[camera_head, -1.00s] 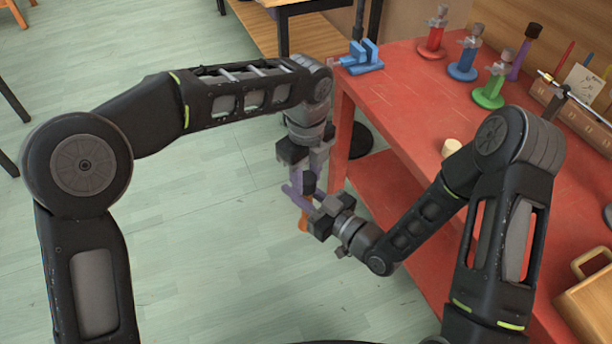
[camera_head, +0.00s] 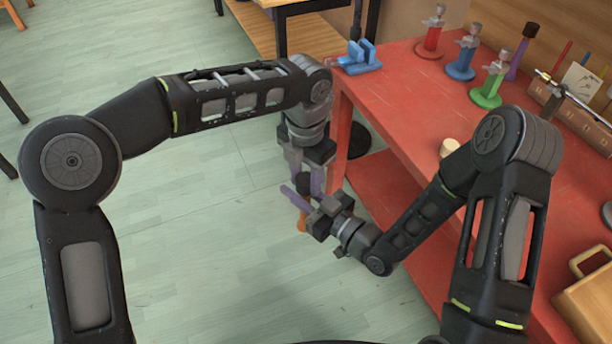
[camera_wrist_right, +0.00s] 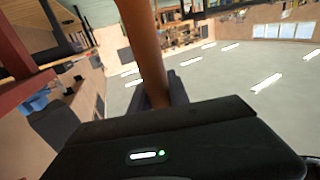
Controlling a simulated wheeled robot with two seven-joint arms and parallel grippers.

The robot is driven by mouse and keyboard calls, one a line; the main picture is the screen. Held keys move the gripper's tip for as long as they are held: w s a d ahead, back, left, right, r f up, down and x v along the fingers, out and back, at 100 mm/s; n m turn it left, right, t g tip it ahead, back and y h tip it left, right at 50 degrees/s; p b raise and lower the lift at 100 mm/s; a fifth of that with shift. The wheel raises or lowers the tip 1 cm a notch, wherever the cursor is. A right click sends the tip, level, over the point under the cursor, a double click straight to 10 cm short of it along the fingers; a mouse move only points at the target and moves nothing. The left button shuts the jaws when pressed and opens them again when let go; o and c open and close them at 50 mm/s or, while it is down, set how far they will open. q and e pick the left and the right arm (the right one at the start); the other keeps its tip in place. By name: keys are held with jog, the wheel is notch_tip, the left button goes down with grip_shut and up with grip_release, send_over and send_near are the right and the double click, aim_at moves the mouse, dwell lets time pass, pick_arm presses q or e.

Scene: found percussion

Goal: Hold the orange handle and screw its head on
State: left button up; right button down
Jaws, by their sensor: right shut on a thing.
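The orange handle (camera_wrist_right: 146,45) runs through the right gripper (camera_wrist_right: 160,92) in the right wrist view, and that gripper is shut on it. In the head view the handle's orange end (camera_head: 302,224) shows just below the right gripper (camera_head: 302,202), which has purple fingers. A dark head piece (camera_head: 304,183) sits above the right gripper, at the handle's upper end. My left gripper (camera_head: 312,176) points down over this head from above, its purple fingers beside it. Its grip on the head and the joint between head and handle are too small and covered to judge.
The red table (camera_head: 400,100) stands close at the right. A blue vise (camera_head: 358,58), red (camera_head: 432,40), blue (camera_head: 466,60) and green (camera_head: 492,85) stands, and a cream piece (camera_head: 450,147) are on it. A wooden case (camera_head: 585,300) lies at the near right. Open floor (camera_head: 220,240) lies left.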

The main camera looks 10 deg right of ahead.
pick_arm(q)
jog(key=o, duration=0.3)
jog(key=shift+r, duration=2.25)
jog(key=shift+d, duration=0.1)
jog(key=shift+c, duration=0.2)
